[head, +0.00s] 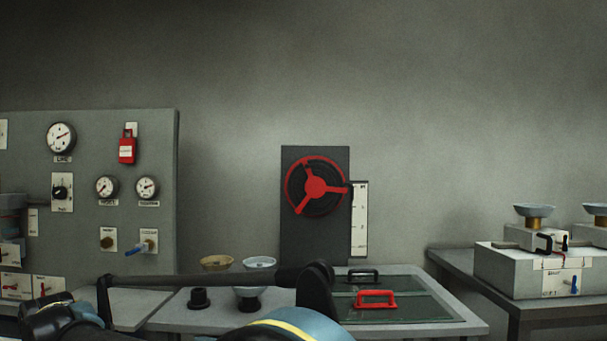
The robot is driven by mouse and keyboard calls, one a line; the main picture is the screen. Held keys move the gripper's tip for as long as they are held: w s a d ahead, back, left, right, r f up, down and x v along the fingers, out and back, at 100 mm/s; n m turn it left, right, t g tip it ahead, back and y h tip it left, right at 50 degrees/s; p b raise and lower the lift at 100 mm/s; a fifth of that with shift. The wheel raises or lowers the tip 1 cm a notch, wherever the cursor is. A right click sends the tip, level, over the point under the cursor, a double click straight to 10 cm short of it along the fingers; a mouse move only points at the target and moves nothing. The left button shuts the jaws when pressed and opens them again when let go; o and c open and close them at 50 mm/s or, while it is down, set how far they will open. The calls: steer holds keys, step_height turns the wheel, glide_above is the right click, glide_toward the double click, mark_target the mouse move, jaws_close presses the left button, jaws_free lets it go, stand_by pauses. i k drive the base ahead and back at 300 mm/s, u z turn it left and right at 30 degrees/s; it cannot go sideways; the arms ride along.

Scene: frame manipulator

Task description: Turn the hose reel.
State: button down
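The hose reel (317,187) is a red three-spoked wheel with a round hub, mounted on an upright dark panel (315,238) at the centre of the head view. A small dark part sticks out at its right rim, towards a white scale strip with markings (360,220). Parts of my arm cross the bottom of the view, below the reel and apart from it. I cannot make out my gripper's fingers in this view. Nothing covers the reel.
Bowls (217,262) and a dark knob (199,298) stand on the central table. To their right lies a glass panel (405,310) with red and black handles. A grey gauge panel (90,215) stands left. A box (500,268) sits on the right table.

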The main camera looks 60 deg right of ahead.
mark_target(314, 186)
steer(key=z, duration=0.5)
steer(key=k, duration=1.1)
steer(key=z, duration=0.5)
steer(key=i, duration=0.95)
steer(key=u, duration=0.15)
